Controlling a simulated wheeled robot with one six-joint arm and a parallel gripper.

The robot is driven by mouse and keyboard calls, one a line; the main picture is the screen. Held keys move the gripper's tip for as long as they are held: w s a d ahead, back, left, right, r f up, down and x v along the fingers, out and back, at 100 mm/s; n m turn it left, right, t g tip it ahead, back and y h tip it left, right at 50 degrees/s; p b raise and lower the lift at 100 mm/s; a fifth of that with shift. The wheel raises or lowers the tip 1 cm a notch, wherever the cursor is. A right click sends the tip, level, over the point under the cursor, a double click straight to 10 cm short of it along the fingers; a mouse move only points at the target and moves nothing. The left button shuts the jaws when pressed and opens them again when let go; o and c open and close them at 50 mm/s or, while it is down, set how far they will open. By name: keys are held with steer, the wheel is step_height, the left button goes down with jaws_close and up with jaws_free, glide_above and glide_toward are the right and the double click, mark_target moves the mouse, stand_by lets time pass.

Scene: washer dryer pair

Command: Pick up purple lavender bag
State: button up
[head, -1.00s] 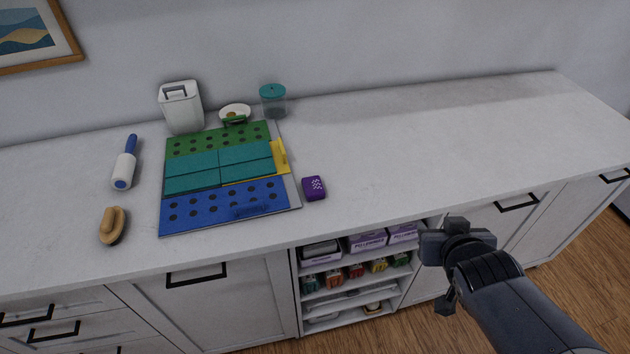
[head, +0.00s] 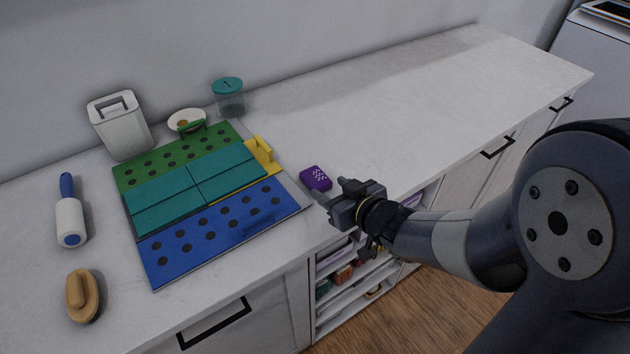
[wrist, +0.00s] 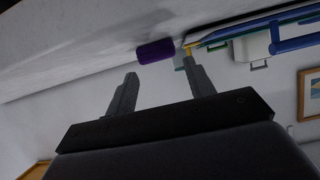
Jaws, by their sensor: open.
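The purple lavender bag (head: 316,178) lies on the white countertop, just right of the colored board. It is a small rounded block with a pale pattern on top. My gripper (head: 328,194) is close to the bag at the counter's front edge, on its near right side. In the wrist view the bag (wrist: 156,51) shows beyond the two fingers (wrist: 163,88), which are spread apart with nothing between them. The gripper does not appear to touch the bag.
The folding board (head: 222,232) with green, teal and blue panels lies left of the bag. The countertop (head: 400,110) to the right is clear.

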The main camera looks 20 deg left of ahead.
mark_target(321, 182)
steer(key=shift+x, duration=2.85)
steer(key=shift+d+f, duration=0.1)
steer(key=shift+d, duration=0.05)
steer(key=shift+c, duration=0.5)
steer(key=c, duration=0.5)
